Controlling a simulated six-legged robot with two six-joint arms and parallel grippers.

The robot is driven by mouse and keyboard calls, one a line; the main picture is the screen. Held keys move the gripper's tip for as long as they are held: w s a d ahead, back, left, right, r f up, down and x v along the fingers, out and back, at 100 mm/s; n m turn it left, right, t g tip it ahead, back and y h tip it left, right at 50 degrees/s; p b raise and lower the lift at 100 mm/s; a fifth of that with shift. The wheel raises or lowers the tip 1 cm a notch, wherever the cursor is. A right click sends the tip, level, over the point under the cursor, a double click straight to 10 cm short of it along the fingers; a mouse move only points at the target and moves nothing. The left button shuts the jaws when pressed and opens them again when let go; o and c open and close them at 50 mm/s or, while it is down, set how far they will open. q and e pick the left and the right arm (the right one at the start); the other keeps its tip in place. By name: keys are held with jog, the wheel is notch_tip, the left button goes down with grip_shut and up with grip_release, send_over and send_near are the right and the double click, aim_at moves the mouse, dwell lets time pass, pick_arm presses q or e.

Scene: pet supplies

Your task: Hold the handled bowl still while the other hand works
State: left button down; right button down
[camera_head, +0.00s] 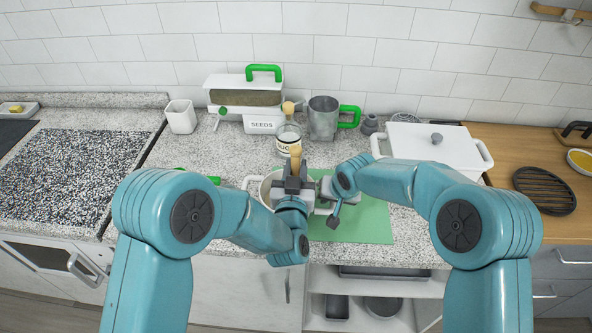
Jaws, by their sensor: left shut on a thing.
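The handled bowl (266,188) is pale, with loop handles at its left and right sides. It stands on the counter at the left edge of a green mat (365,222). My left gripper (294,176) is over the bowl, shut on an upright wooden-handled tool (295,156). The tool's lower end is hidden by the gripper and arm. My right gripper (326,193) is at the bowl's right side, close to the right handle. Its fingers are small and partly hidden, so I cannot tell whether they grip the handle. My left arm hides the bowl's front.
Behind the bowl stand a labelled jar (288,134), a grey jug (323,118) with a green handle and a seed box (245,100). A white lidded container (435,145) stands at right. A white cup (181,117) is at left. The mat's right part is clear.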

pick_arm(q)
jog(key=shift+r, duration=6.15)
pick_arm(e)
jog(key=c, duration=0.9)
grip_release()
jog(key=v, duration=1.2)
pick_arm(q)
jog(key=shift+s, duration=0.1)
pick_arm(e)
jog(key=shift+d+f, duration=0.1)
